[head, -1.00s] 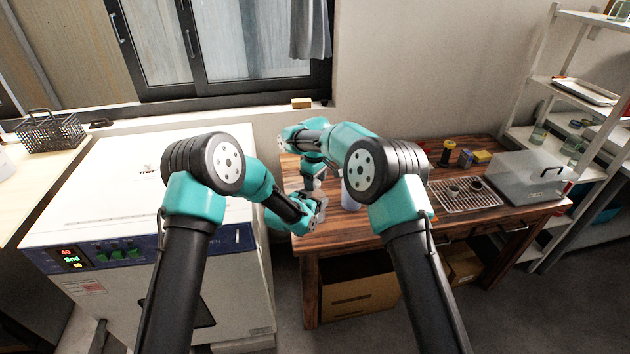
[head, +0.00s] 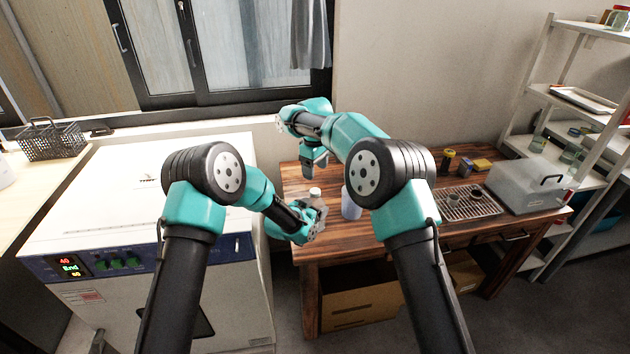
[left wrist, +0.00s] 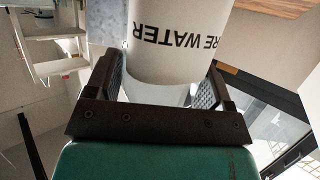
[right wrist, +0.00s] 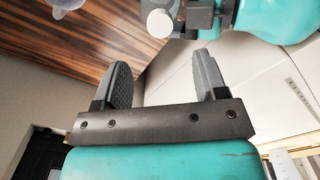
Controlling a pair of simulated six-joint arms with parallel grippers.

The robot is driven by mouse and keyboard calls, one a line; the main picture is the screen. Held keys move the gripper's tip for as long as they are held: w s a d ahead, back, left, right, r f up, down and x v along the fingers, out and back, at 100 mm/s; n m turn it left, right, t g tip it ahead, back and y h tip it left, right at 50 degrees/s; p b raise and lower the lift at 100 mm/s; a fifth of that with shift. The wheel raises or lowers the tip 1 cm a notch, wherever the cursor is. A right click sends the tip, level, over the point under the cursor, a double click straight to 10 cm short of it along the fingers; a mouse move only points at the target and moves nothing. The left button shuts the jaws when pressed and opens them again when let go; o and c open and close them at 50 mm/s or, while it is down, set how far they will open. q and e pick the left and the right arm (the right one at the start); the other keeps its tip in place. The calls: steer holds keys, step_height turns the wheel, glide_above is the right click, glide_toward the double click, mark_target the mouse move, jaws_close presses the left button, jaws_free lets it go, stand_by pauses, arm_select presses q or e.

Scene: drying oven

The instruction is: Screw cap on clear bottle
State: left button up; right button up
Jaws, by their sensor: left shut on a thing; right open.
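My left gripper (head: 318,218) is shut on the clear bottle (left wrist: 178,45), whose printed label partly reads "RE WATER" upside down in the left wrist view. The bottle is held upright above the table's front left edge. A white round cap (head: 315,191) shows at its top in the head view, and also in the right wrist view (right wrist: 160,23). I cannot tell how tight the cap sits. My right gripper (right wrist: 158,62) is open and empty. In the head view (head: 315,168) it is above and behind the bottle, apart from the cap.
A pale cup-like container (head: 351,204) stands on the wooden table (head: 375,232) just right of the bottle. The white oven (head: 110,185) is to the left. A wire rack (head: 462,207), small jars and a clear box (head: 525,182) stand further right.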

steer(key=shift+d+r, duration=0.1)
steer(key=shift+r, duration=1.55)
arm_select(q)
steer(key=o, duration=1.7)
steer(key=shift+s, duration=0.15)
steer(key=v, duration=1.2)
steer(key=shift+f, duration=0.1)
arm_select(e)
steer(key=shift+f, duration=0.1)
